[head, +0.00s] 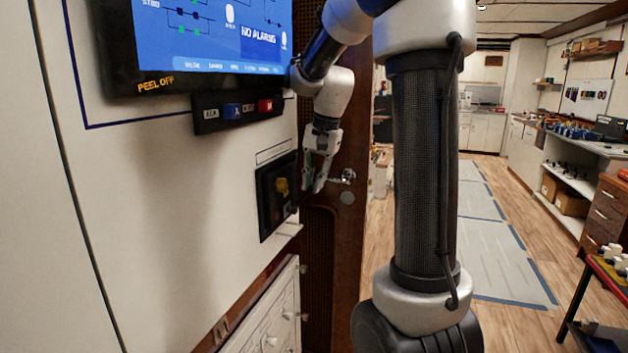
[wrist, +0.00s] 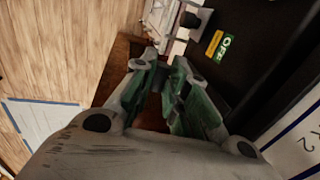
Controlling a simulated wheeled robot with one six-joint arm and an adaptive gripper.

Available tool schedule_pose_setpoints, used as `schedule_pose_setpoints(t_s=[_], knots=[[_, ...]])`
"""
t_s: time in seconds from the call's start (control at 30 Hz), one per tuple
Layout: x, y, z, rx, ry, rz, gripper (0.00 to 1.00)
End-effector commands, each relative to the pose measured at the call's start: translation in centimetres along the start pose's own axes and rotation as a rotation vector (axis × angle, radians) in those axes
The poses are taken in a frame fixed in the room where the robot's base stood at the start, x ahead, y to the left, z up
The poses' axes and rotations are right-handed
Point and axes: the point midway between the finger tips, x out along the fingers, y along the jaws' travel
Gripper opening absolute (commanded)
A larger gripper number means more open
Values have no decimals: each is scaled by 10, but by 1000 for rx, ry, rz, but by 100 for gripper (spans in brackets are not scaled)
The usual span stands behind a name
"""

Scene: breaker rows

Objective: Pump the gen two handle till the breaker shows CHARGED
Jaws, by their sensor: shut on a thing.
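In the wrist view the green-padded fingers of my gripper (wrist: 164,66) are close together, and the held part is hard to make out. Beyond them a green label (wrist: 226,46) reads OFF and a yellow label (wrist: 214,43) is too small to read. I cannot read CHARGED anywhere.
A screen (head: 215,35) reading NO ALARMS hangs above the unit, with a button strip (head: 238,110) below it. A lower cabinet front (head: 268,325) with knobs is beneath. A wooden door (head: 340,230) stands right of the cabinet. Open floor (head: 488,215) lies farther right.

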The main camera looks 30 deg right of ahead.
Motion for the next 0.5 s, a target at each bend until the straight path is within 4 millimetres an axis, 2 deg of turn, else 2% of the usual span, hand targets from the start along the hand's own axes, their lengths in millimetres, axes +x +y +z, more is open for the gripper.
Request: schedule_pose_setpoints(t_s=[0.27,0.5], knots=[[4,11,-1,5,2,-102,0],[13,26,-1,8,2,-273,0]])
